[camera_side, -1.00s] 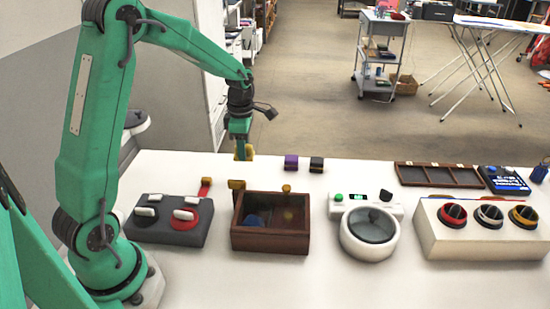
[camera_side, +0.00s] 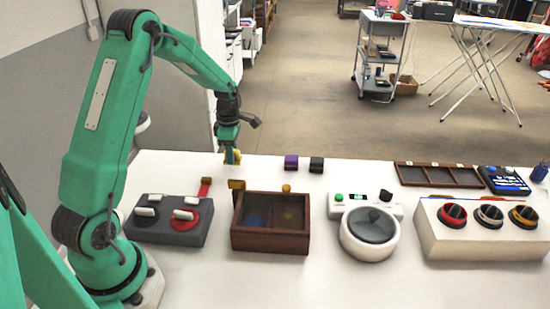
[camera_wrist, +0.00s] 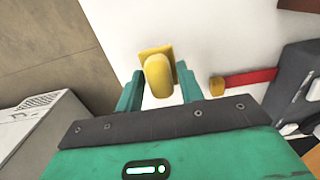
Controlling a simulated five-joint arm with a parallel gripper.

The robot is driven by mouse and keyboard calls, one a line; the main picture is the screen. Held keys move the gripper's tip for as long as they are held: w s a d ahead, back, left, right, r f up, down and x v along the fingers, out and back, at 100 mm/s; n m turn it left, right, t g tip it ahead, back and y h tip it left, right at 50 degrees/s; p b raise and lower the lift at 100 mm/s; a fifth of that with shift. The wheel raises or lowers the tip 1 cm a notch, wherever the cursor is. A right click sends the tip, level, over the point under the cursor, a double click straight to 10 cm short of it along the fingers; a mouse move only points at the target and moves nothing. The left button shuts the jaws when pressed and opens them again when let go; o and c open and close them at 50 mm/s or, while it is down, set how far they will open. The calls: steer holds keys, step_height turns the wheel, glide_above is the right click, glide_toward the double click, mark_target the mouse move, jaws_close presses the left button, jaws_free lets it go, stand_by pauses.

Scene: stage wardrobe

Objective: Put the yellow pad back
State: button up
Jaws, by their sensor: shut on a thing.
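My gripper (camera_side: 231,152) is shut on the yellow pad (camera_side: 233,158), near the table's back edge, behind the brown box and left of the purple and black pads. The wrist view shows the yellow pad (camera_wrist: 158,75) between the two green fingers of my gripper (camera_wrist: 157,88), with white tabletop beyond it. How high it hangs above the table is hard to tell. A purple pad (camera_side: 291,162) and a black pad (camera_side: 316,164) stand side by side at the back of the table, with bare table to their left.
A brown box (camera_side: 270,243) with a see-through top stands in front, a yellow piece (camera_side: 237,184) at its back left corner. A grey switch block (camera_side: 166,233) with a red strip (camera_side: 205,188) is left. A white round device (camera_side: 368,246) and a divided tray (camera_side: 438,185) are right.

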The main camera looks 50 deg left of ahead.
steer(key=shift+f, duration=1.25)
steer(key=shift+f, duration=0.1)
steer(key=o, duration=0.9)
steer(key=shift+o, duration=0.2)
step_height(320, 180, up, 12)
steer(key=shift+r, duration=0.15)
